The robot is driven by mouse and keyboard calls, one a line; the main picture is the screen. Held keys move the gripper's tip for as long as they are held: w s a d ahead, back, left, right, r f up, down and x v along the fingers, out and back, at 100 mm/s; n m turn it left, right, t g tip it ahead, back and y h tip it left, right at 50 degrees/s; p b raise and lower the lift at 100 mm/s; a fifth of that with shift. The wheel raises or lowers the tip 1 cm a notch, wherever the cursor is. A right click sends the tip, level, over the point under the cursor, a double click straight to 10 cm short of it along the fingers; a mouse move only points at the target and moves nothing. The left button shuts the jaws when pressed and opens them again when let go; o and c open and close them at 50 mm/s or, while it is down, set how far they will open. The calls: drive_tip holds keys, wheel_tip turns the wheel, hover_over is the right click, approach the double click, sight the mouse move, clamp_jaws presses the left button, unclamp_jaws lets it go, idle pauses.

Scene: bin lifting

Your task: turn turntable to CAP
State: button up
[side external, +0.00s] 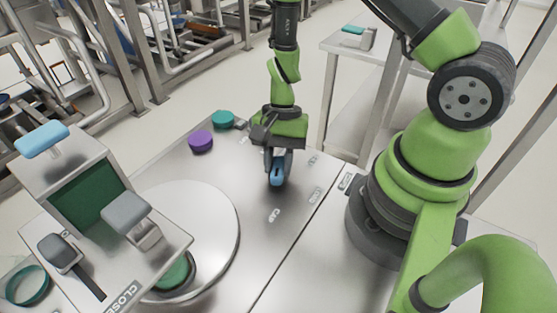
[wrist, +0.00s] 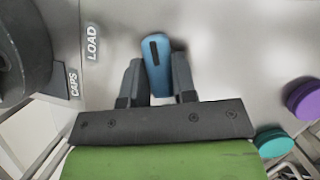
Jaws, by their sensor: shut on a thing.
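My gripper (side external: 277,172) points down at the steel table and is shut on a blue handle (side external: 276,178). In the wrist view, the blue handle (wrist: 157,66) has a dark slot along its top and sits between the two fingers (wrist: 158,88). A CAP label (side external: 274,215) lies on the table in front of the handle, and a LOAD label (side external: 315,195) lies to its right. The LOAD label also shows in the wrist view (wrist: 91,42). The turntable (side external: 222,233) is a large flat disc to the left, with a green round piece (side external: 175,273) on it, partly hidden by the machine.
A grey machine (side external: 70,235) with handles and a CLOSE label stands over the disc's left side. A purple cap (side external: 200,140) and a teal cap (side external: 222,118) lie behind the disc. A teal ring (side external: 27,286) is at the lower left. A CAPS label (side external: 346,181) is near my base.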

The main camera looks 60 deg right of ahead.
drive_tip(key=o, duration=0.9)
drive_tip(key=shift+r, duration=0.1)
drive_tip(key=v, duration=1)
